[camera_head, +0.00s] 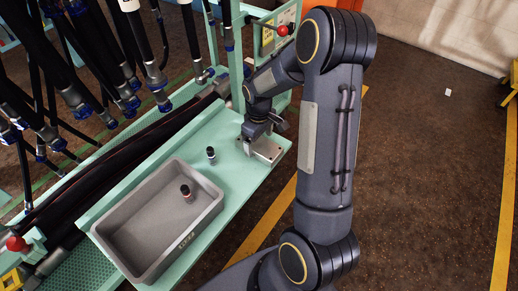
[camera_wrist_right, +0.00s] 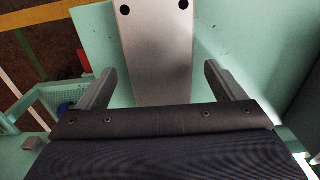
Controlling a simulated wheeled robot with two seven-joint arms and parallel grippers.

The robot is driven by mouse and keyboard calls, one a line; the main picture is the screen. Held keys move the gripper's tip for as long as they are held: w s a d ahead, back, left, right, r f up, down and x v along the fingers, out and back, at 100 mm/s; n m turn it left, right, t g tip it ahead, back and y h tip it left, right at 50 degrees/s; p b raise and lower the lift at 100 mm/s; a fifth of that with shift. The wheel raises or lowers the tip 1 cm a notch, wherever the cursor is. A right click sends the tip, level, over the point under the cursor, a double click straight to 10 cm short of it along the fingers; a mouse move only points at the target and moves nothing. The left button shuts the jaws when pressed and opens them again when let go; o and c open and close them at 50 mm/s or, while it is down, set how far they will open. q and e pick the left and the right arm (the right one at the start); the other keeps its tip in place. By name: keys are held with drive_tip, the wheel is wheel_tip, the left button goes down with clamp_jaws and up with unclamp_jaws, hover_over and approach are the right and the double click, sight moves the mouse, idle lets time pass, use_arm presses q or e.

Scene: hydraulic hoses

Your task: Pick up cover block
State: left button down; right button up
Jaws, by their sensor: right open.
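The cover block (camera_head: 268,151) is a flat silver metal block on the green bench, at its far right end. In the right wrist view the block (camera_wrist_right: 155,45) is a long grey plate with two dark holes at its far end. My right gripper (camera_head: 262,133) is over the block, pointing down. In the wrist view its two fingers (camera_wrist_right: 160,84) are spread, one on each side of the block with gaps between. The near end of the block is hidden behind the gripper body. My left gripper is not in view.
A grey bin (camera_head: 107,232) stands on the bench (camera_head: 232,174), with a small dark fitting (camera_head: 186,192) in it. Another small fitting (camera_head: 211,154) stands between bin and block. Hoses (camera_head: 105,55) hang at left. A green post (camera_head: 236,50) rises behind my gripper.

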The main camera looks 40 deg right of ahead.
wheel_tip(320, 180, down, 2)
drive_tip(key=shift+f, duration=0.15)
drive_tip(key=c, duration=1.1)
drive_tip(key=shift+c, duration=0.7)
drive_tip(key=shift+r, duration=0.2)
